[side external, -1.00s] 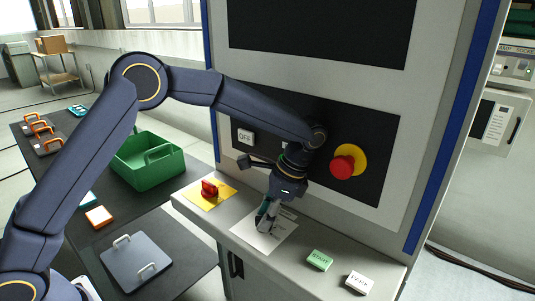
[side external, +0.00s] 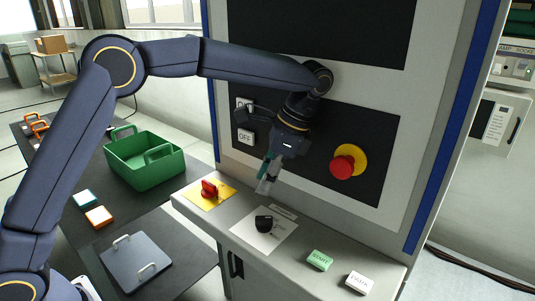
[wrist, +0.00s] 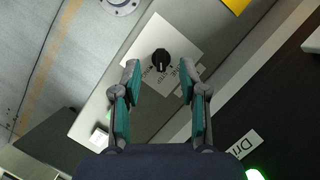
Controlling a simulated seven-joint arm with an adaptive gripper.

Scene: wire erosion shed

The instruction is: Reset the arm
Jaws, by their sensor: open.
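My gripper (side external: 267,178) is open and empty above the sloping console ledge of the machine. A black rotary knob (side external: 263,223) stands on a white label plate (side external: 270,238) below it. In the wrist view the knob (wrist: 161,60) sits just beyond and between the spread fingertips of my gripper (wrist: 159,77), with clear space around it. The fingers have teal pads. Printing on the label plate is partly covered by a finger in the wrist view.
The ledge also holds a red switch on a yellow plate (side external: 209,190), a green button (side external: 319,260) and a white button (side external: 359,281). A red emergency button (side external: 343,166) juts from the panel. A green bin (side external: 145,165) and grey lid (side external: 136,262) are on the dark table.

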